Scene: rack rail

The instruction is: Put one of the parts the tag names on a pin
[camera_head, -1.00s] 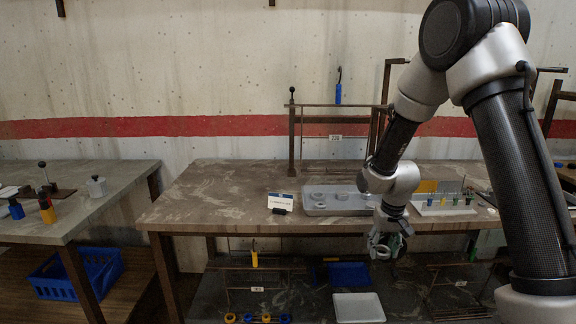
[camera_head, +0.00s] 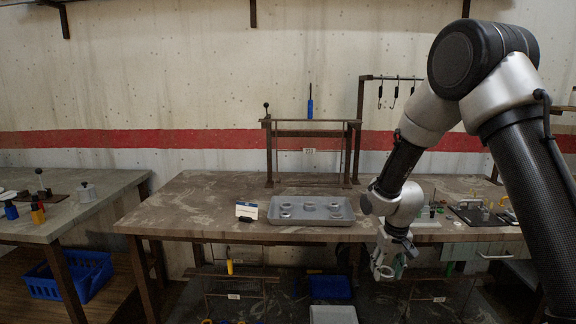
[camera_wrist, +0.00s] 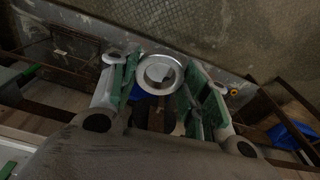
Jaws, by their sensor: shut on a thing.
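My gripper (camera_head: 388,266) hangs in front of the workbench's front edge, below the height of its top. In the wrist view my gripper (camera_wrist: 162,80) is shut on a silver metal ring (camera_wrist: 160,73), held between its green-padded fingers. A grey tray (camera_head: 290,218) on the bench holds several similar grey rings. A small white tag card (camera_head: 247,211) stands left of the tray; its print is too small to read. A pale board (camera_head: 426,223) with small coloured upright pieces is right of the tray, partly hidden behind my arm.
The workbench (camera_head: 190,205) has clear room at its left. A dark metal frame (camera_head: 268,150) stands behind the tray. A rail with hooks (camera_head: 396,92) rises at the right. A side table (camera_head: 75,215) is at left, with a blue crate (camera_head: 70,275) below.

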